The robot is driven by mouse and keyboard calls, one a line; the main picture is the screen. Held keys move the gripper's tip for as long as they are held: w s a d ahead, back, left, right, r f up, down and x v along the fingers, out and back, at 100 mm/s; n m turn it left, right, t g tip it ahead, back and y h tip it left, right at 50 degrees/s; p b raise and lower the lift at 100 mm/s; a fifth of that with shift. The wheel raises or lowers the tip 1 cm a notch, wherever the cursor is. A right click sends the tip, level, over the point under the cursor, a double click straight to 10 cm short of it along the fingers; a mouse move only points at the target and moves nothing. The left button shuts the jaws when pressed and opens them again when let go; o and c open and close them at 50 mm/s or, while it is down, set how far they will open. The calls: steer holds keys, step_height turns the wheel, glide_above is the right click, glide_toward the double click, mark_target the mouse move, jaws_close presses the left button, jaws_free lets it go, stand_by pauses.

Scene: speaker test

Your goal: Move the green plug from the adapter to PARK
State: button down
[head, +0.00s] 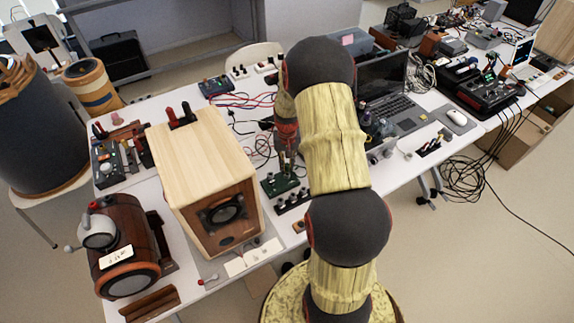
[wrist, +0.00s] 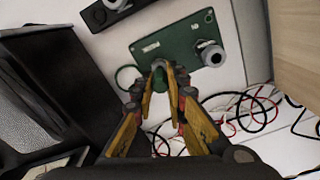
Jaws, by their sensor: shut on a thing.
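In the wrist view the yellow fingers of my gripper (wrist: 171,72) are closed together at the edge of a green panel (wrist: 180,40). A small green piece (wrist: 159,76), likely the green plug, shows between the fingertips; most of it is hidden. I cannot tell whether it still sits in a socket. The panel carries a grey round connector (wrist: 210,54) and a small unreadable white label. In the head view my gripper (head: 287,160) points down over the green panel (head: 277,184), partly behind my arm. I cannot read a PARK mark in either view.
A black strip with a round grey socket (wrist: 105,12) lies beside the panel. Red and black cables (wrist: 245,108) lie close to the fingers. A wooden speaker (head: 205,175) stands left of my gripper, and a laptop (head: 385,90) stands to the right.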

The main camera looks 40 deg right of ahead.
steer(key=shift+f+b, duration=0.45)
steer(key=shift+f, duration=0.4)
stand_by(0.3)
steer(key=c, duration=1.7)
jaws_free()
steer(key=shift+r, duration=0.1)
steer(key=shift+r+p, duration=2.5)
steer(key=shift+r, duration=1.2)
steer(key=shift+s+f, duration=0.1)
